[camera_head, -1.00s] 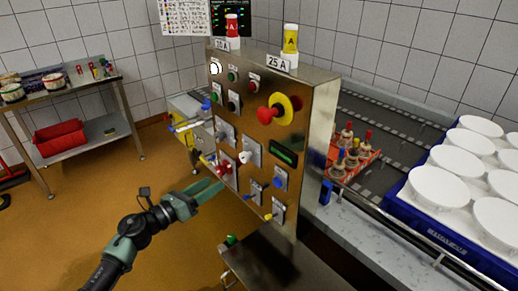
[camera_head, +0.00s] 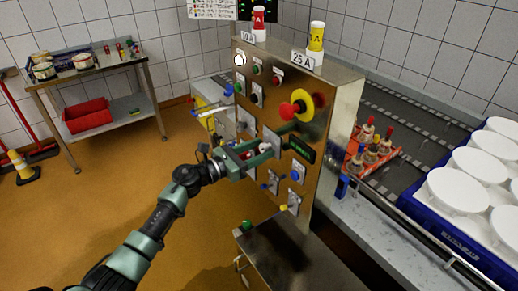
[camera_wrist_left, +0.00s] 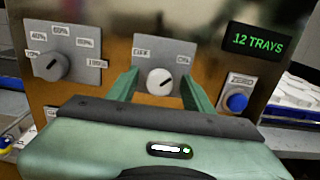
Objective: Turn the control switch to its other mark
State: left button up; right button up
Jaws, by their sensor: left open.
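The metal control panel (camera_head: 322,95) stands in the middle of the head view. A rotary switch with a white knob (camera_wrist_left: 160,82) sits on a grey plate (camera_wrist_left: 178,50) in the left wrist view, with a small label at its upper left and another at its upper right. The knob's dark pointer line slants toward the upper right. My left gripper (camera_wrist_left: 160,88) is open, one finger on each side of the knob, and visible gaps remain. In the head view my left gripper (camera_head: 277,145) reaches the panel and partly covers the switch. My right gripper is out of view.
A dial with percent marks (camera_wrist_left: 52,66) is left of the switch. A blue button (camera_wrist_left: 237,102) and a green "12 TRAYS" display (camera_wrist_left: 258,41) are to the right.

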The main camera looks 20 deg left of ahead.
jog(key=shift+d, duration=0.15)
pick_arm(q)
grip_shut()
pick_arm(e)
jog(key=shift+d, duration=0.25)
